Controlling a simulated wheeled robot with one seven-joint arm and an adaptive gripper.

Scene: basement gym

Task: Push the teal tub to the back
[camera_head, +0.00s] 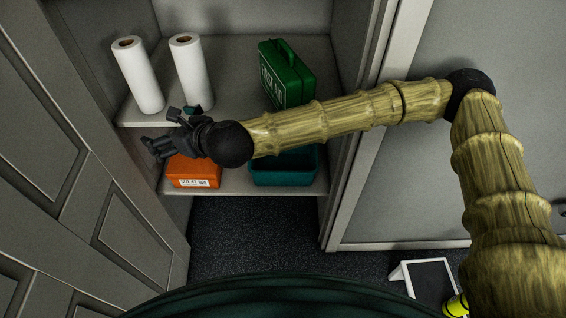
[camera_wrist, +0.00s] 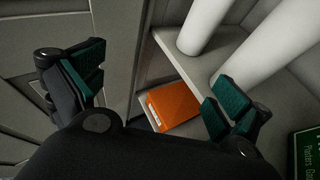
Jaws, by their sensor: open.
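The teal tub (camera_head: 285,177) sits at the front right of the lower shelf in the head view. My arm crosses in front of its upper left part. My gripper (camera_head: 166,132) is left of the tub, near the front of the upper shelf, above the orange box. In the wrist view my gripper (camera_wrist: 155,95) shows two fingers with teal pads spread wide apart, with nothing held between them. The tub cannot be made out in the wrist view.
An orange box (camera_head: 193,171) lies left of the tub; it also shows in the wrist view (camera_wrist: 173,104). Two white paper rolls (camera_head: 139,77) and a green first aid case (camera_head: 286,75) stand on the upper shelf (camera_head: 232,65). A cabinet door (camera_head: 88,180) stands open at left.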

